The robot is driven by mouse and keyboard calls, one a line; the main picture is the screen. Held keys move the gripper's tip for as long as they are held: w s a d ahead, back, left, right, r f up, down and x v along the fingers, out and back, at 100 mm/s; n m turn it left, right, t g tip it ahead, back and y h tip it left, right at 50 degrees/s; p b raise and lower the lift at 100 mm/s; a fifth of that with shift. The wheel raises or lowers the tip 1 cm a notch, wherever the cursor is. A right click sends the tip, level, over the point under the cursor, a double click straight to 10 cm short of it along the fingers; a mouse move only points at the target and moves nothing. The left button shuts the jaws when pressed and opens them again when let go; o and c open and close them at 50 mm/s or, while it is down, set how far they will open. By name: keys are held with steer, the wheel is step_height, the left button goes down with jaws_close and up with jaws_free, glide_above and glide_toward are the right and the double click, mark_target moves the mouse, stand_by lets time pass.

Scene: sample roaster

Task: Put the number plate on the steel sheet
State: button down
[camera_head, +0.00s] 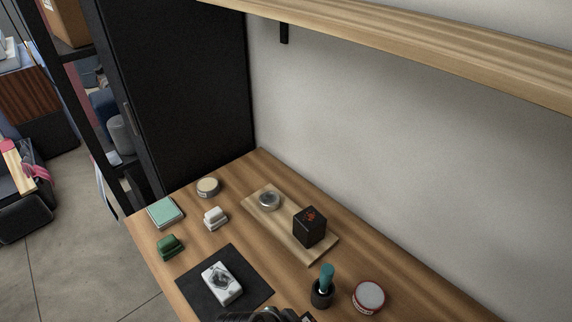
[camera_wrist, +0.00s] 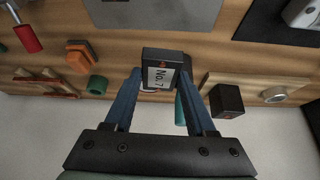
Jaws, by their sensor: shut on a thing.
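The number plate (camera_wrist: 158,76) is a dark block with a white label reading "No. 7", seen in the wrist view. My gripper (camera_wrist: 161,74) has its two blue fingers shut on the plate's sides. The plate is held over the wooden table; its exact height is hard to tell. The steel sheet (camera_wrist: 165,14) is flat, grey and partly cut off at the top of the wrist view, beyond the plate and apart from it in the picture. The head view shows only a dark part of my arm's end at the bottom edge; plate and sheet are not clear there.
A black mat (camera_head: 251,271) bears a white block. A wooden board (camera_head: 273,226) bears a black box (camera_head: 310,227) and a round tin. A teal-handled tool in a cup (camera_head: 323,289) and a red-rimmed tin (camera_head: 369,297) stand nearby. An orange block (camera_wrist: 80,55) lies left.

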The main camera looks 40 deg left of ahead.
steer(key=shift+n+y, duration=0.3)
steer(key=shift+n, duration=0.2)
steer(key=s+a+f, duration=0.1)
steer(key=s+f, duration=0.1)
steer(key=s+a+f+p, duration=0.1)
steer(key=s+f, duration=0.1)
steer(key=s+a+f, duration=0.2)
steer(key=f, duration=0.1)
steer(key=shift+s+f+p, duration=0.1)
steer(key=shift+s+p, duration=0.05)
steer(key=shift+p, duration=0.25)
steer(key=shift+d+f, duration=0.1)
steer(key=shift+f, duration=2.2)
steer(key=shift+b, duration=0.35)
steer(key=shift+c, duration=1.1)
jaws_free()
steer(key=shift+f, duration=0.15)
